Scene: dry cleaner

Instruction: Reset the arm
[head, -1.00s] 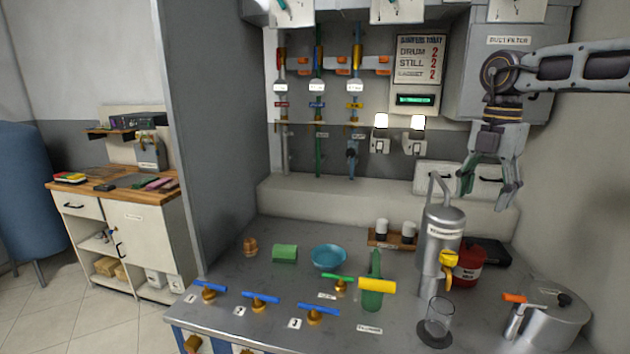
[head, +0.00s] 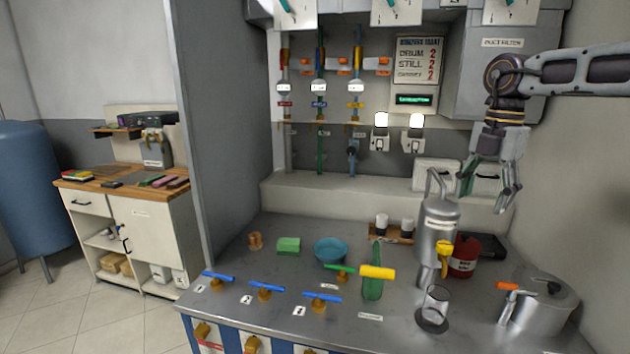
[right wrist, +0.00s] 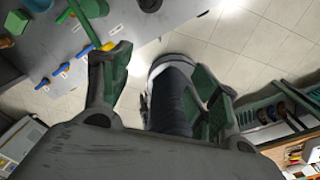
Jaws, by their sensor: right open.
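My right gripper (head: 488,186) hangs from my right arm at the right of the head view, fingers pointing down. It is open and empty, above the back right of the grey bench (head: 340,245). In the right wrist view its two fingers (right wrist: 160,90) stand apart with green pads, and a dark round part with a pale band shows between them; I cannot tell what it is. My left gripper is not in view.
A steel dispenser (head: 437,228) with a yellow tap stands below the gripper, near a red container (head: 463,258) and a lidded pot (head: 545,300). Blue-handled valves (head: 265,290) line the front edge. A teal bowl (head: 331,250) sits mid-bench. A duct box (head: 497,80) is behind the arm.

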